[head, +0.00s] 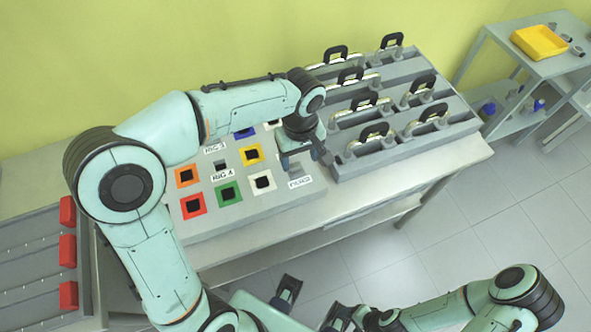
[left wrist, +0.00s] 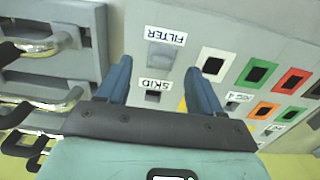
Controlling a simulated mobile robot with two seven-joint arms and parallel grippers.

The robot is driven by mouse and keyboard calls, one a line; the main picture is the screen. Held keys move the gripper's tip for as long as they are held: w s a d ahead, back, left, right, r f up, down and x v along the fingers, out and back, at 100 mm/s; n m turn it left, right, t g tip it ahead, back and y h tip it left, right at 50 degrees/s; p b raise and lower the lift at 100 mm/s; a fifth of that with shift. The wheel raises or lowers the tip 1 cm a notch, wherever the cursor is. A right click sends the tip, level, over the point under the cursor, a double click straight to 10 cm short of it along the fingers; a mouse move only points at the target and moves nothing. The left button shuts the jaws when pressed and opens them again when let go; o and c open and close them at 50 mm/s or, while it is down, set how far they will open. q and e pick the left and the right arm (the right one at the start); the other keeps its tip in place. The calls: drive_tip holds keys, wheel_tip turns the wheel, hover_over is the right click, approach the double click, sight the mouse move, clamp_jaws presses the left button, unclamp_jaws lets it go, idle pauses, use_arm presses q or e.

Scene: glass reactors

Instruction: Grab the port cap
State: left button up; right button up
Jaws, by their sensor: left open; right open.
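No part is labelled as the port cap; a plain grey square at the FILTER label (left wrist: 161,55) in the left wrist view may be it, but I cannot tell. The grey port panel (head: 240,217) lies on the table with coloured square frames and dark centres. My left gripper (head: 306,160) hangs above the panel's right end by the FILTER label (head: 300,183). In the left wrist view its blue fingers (left wrist: 158,78) are apart with nothing between them, over the SKID label (left wrist: 154,84). My right gripper (head: 312,303) is open and empty, low in front of the table.
Right of the panel stands a grey rack (head: 405,140) with several black-handled items, close to my left gripper. A tray with red blocks (head: 68,250) is at the left. A shelf (head: 500,60) with a yellow bin (head: 540,41) is at the far right. The table's front strip is clear.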

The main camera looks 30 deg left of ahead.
sight(296, 168)
use_arm(q)
drive_tip(key=shift+w+a+f, duration=0.1)
drive_tip(key=shift+a+f, duration=0.15)
drive_tip(key=shift+f, duration=1.15)
drive_tip(key=shift+a+f, duration=0.2)
drive_tip(key=shift+f, duration=1.15)
drive_tip(key=c, duration=1.1)
